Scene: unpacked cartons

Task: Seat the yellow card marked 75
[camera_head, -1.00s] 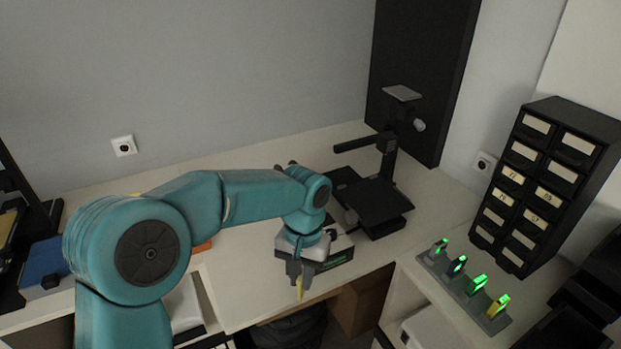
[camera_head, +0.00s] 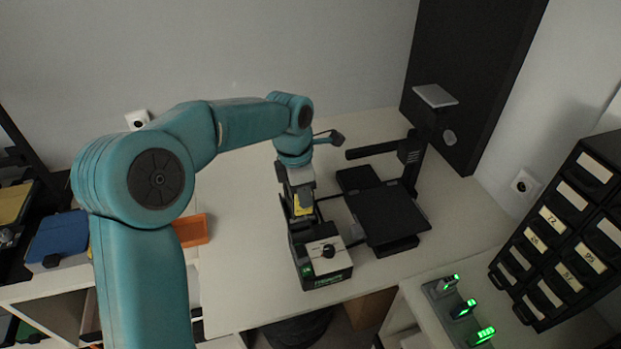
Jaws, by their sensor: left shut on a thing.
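My left gripper (camera_head: 301,196) points down and is shut on a small yellow card (camera_head: 303,207). The card is partly hidden between the fingers and its marking cannot be read. The gripper is over the rear part of a black device (camera_head: 327,277) with a white top plate, a dark knob and a green label on its front. I cannot tell whether the card touches the device. My right gripper is not in view.
A black stand with a flat plate (camera_head: 390,216) is close on the device's right. A grey strip (camera_head: 445,312) with green-lit displays lies at lower right, before a black drawer cabinet (camera_head: 566,240). An orange tray (camera_head: 191,231) and a blue box (camera_head: 58,238) are left.

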